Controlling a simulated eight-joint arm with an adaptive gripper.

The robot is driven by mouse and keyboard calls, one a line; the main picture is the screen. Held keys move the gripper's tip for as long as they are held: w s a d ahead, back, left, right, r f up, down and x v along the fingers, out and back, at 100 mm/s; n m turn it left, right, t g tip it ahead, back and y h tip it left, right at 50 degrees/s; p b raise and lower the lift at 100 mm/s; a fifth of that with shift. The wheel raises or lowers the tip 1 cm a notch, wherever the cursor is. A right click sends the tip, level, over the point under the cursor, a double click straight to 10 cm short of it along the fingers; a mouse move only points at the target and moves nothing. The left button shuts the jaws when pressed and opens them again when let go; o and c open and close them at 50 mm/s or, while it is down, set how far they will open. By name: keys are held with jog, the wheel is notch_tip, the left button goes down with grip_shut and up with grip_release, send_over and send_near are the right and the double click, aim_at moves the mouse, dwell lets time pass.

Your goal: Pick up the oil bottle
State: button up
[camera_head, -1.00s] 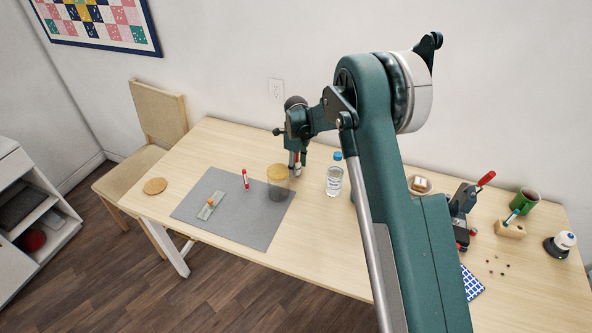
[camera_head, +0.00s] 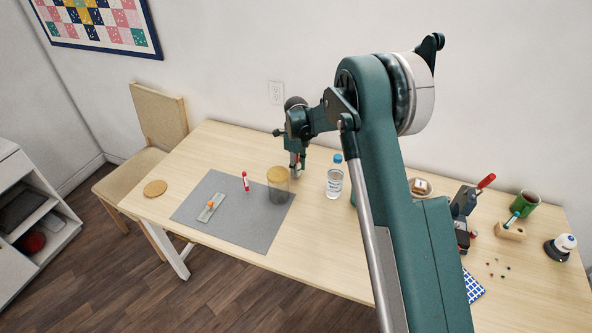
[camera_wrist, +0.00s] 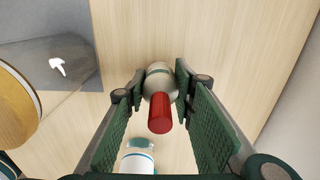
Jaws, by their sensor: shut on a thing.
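The oil bottle is a small pale, whitish bottle (camera_wrist: 158,77) with a long red cap (camera_wrist: 160,114). In the wrist view it stands between the tips of my green-padded fingers. My gripper (camera_wrist: 157,92) is shut on it, with a fingertip at each side of its body. In the head view my gripper (camera_head: 297,165) reaches down near the back of the table, and only a little red of the bottle shows there. The bottle's base is hidden, so I cannot tell whether it touches the table.
A jar with a wooden lid (camera_head: 278,174) stands left of my gripper on the grey mat (camera_head: 240,225). A clear blue-capped bottle (camera_head: 334,182) stands close to the right. A red-and-white tube (camera_head: 245,181) is on the mat. The table's left back is clear.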

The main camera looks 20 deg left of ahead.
notch_tip(320, 180, up, 9)
jog(key=shift+r+p, duration=0.15)
jog(key=shift+p, duration=0.3)
jog(key=shift+s, duration=0.1)
dwell(0.5)
